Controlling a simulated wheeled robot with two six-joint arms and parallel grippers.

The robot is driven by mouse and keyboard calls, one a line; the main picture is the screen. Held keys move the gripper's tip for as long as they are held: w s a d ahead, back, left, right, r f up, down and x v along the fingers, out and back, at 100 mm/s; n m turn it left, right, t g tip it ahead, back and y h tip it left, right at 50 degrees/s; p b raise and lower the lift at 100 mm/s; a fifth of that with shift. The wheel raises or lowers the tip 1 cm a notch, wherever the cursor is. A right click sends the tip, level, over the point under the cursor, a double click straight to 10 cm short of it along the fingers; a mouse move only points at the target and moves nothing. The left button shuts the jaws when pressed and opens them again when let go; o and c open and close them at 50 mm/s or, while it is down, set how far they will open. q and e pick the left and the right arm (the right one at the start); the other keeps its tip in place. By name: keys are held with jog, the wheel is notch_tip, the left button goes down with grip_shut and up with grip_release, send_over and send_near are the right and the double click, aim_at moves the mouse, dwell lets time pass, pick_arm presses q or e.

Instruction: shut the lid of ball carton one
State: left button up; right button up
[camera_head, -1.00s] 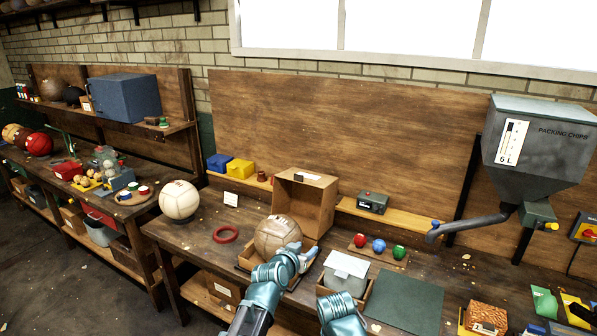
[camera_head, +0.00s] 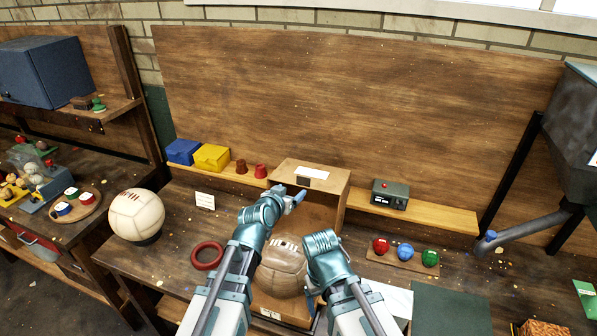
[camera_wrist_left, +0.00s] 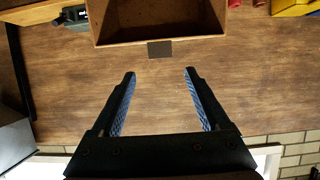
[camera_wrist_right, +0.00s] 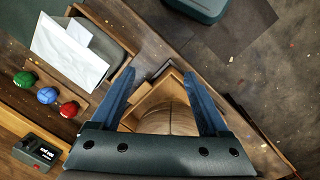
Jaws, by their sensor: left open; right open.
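The ball carton (camera_head: 278,310) stands on the bench with a brown leather ball (camera_head: 281,270) inside. Its box-shaped lid (camera_head: 335,178) stands raised at the back, its hollow facing the bench front. My left gripper (camera_head: 297,198) is open and empty at the lid's upper left part. In the left wrist view the lid (camera_wrist_left: 158,38), with a dark tab (camera_wrist_left: 160,51), lies beyond the open fingertips (camera_wrist_left: 159,75), apart from them. My right gripper (camera_head: 312,298) is open beside the ball. The right wrist view shows its fingers (camera_wrist_right: 159,75) spread over the carton and ball (camera_wrist_right: 170,120).
A red ring (camera_head: 207,256) and a pale ball (camera_head: 136,215) lie left of the carton. Red, blue and green knobs (camera_head: 405,251) sit on a board to the right, near a white flap (camera_wrist_right: 70,50). A green mat (camera_head: 450,310) lies farther right.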

aim_at(303, 180)
pick_arm(q)
jog(key=shift+o, duration=0.7)
jog(key=shift+w, duration=0.2)
pick_arm(e)
jog(key=shift+o, duration=1.2)
jog(key=shift+w, duration=0.1)
jog(key=shift+f, duration=0.1)
pick_arm(q)
jog(key=b+x, duration=0.5)
jog(key=x, duration=0.8)
jog(key=shift+w+d+f, duration=0.1)
jog(key=shift+w+d, duration=0.1)
pick_arm(e)
notch_tip(303, 180, down, 5)
pick_arm(q)
jog(key=shift+c, duration=0.3)
grip_shut()
